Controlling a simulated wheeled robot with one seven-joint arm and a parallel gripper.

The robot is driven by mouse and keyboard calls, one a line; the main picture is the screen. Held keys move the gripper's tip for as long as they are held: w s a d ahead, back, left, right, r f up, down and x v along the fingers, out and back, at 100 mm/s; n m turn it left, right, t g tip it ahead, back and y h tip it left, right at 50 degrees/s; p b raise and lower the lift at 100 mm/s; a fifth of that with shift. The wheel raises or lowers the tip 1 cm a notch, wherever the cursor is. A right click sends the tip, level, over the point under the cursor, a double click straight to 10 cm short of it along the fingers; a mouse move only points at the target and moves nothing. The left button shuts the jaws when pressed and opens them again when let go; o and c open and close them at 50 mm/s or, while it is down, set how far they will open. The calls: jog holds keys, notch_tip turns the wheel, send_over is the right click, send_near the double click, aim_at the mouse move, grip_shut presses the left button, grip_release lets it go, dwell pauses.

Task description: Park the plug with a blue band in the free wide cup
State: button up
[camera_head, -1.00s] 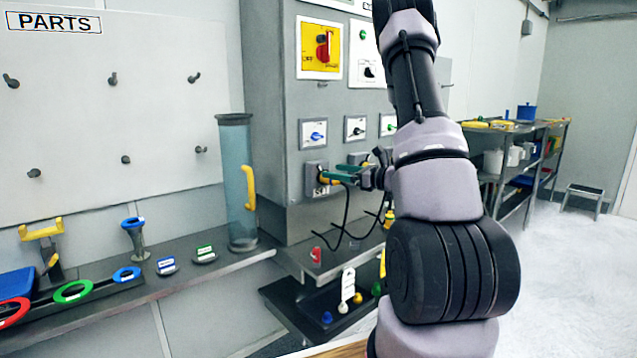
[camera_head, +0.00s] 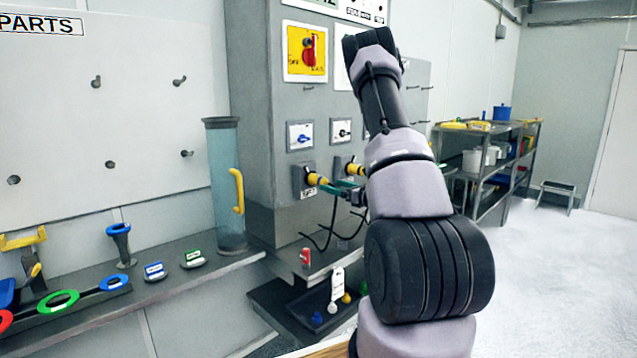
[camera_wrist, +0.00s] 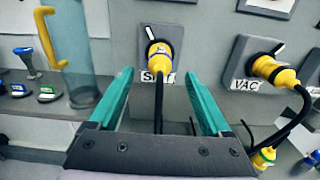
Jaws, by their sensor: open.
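A yellow plug (camera_head: 316,179) sits in the left socket of the grey cabinet, with a black cable hanging from it. In the wrist view this plug (camera_wrist: 159,52) is ahead of and between my green fingertips, with a label below its socket. A bluish ring seems to show on it, but I cannot tell the band surely. My gripper (camera_wrist: 160,82) is open and empty, its fingers apart from the plug. It also shows in the head view (camera_head: 330,188), partly behind my arm. A second yellow plug (camera_wrist: 275,72) sits in the VAC socket. I cannot make out the free wide cup.
Another yellow plug (camera_wrist: 264,157) with a greenish band stands low at the right, partly cut off. A clear tube (camera_head: 224,175) with a yellow handle stands left of the cabinet. A black tray (camera_head: 275,315) lies below. The shelf (camera_head: 130,290) holds coloured rings and a funnel.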

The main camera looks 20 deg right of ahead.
aim_at(324, 183)
jog(key=x, duration=0.7)
jog(key=shift+w+f, duration=0.1)
jog(key=shift+w, duration=0.1)
dwell(0.5)
dwell(0.4)
grip_shut()
jog(key=shift+s, duration=0.1)
jog(key=shift+v, duration=2.9)
